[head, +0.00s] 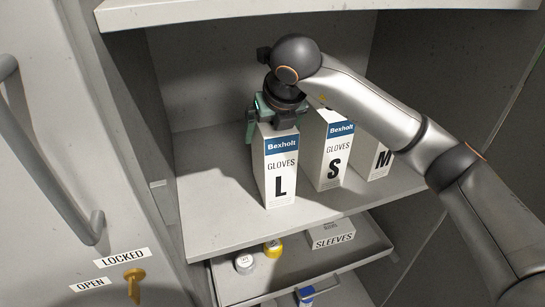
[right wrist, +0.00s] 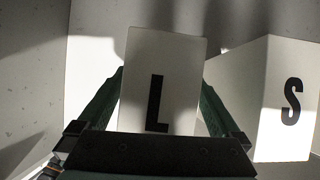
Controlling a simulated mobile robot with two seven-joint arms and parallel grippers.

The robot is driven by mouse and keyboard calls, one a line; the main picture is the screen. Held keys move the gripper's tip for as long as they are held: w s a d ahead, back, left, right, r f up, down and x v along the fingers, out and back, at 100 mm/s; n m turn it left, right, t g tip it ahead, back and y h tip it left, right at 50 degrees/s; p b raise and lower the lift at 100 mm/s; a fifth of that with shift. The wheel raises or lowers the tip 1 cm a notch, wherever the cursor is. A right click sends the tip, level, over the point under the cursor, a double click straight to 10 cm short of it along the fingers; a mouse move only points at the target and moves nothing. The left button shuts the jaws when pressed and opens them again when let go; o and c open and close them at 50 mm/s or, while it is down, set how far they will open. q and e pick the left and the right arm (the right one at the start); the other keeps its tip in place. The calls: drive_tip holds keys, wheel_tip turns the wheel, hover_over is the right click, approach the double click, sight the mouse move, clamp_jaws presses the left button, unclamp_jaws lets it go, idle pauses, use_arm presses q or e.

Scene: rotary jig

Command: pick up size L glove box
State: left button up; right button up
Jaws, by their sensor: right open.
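The size L glove box (head: 281,172) is white with a blue Bexholt band and stands upright on the cabinet shelf. My right gripper (head: 276,118) is at its top, pointing down, with its green fingers on either side of the box. In the right wrist view, the L box (right wrist: 160,85) stands between the two open green fingers (right wrist: 158,100). The fingers look close to its sides; I cannot tell whether they touch. My left gripper is not in view.
The S glove box (head: 333,155) stands close right of L, and the M box (head: 378,163) beyond it. Below, a pulled-out tray (head: 330,262) holds a sleeves box (head: 331,236) and small capped containers.

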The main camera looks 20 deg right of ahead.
clamp_jaws()
idle(0.9)
